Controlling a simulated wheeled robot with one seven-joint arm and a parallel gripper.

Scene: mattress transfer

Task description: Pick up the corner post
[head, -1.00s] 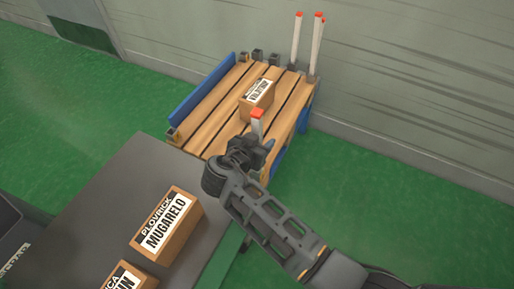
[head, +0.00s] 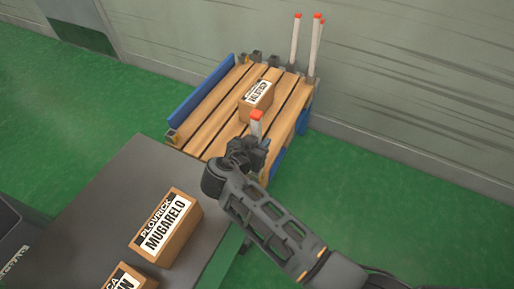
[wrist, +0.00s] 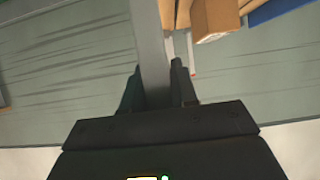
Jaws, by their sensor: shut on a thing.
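The corner post (head: 256,124) is a pale post with an orange-red tip, at the near right corner of the pallet in the head view. My gripper (head: 250,150) is shut on it below the tip. In the wrist view the post (wrist: 150,45) runs as a grey bar between the two fingers of my gripper (wrist: 158,85). Its lower end is hidden behind my gripper in the head view, so I cannot tell whether it still sits in its socket.
A wooden pallet (head: 203,110) with blue side boards (head: 203,96) stands by the wall. A carton (head: 257,100) lies on it. Several other red-tipped posts (head: 295,42) stand at its far right corner. A dark table (head: 100,205) with cartons (head: 167,228) is at near left.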

